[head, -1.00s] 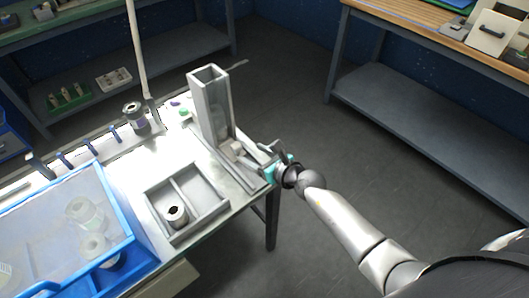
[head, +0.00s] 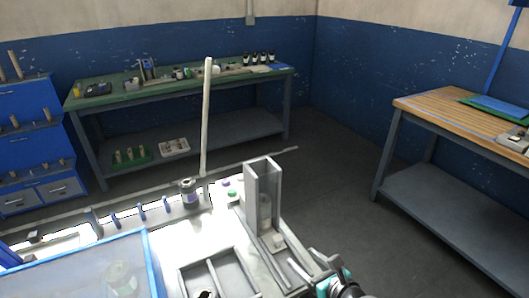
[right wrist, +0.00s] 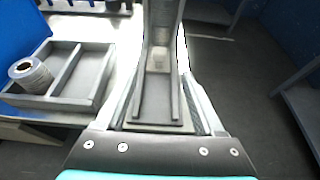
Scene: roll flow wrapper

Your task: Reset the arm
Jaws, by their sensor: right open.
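My right gripper (head: 322,270) is at the lower right of the head view, beside the near end of the grey upright chute (head: 263,195) on the bench. In the right wrist view the chute's channel (right wrist: 158,100) lies straight ahead, between the open, empty fingers. A pale block (right wrist: 158,60) sits in the channel at the chute's foot. My left gripper is not in view.
A grey divided tray (right wrist: 88,80) holds a roll (right wrist: 30,74) in its left compartment. A clear blue-framed box (head: 110,265) stands at the lower left, and a dark spool (head: 188,192) stands near a white pole (head: 207,115). Open floor lies right of the bench.

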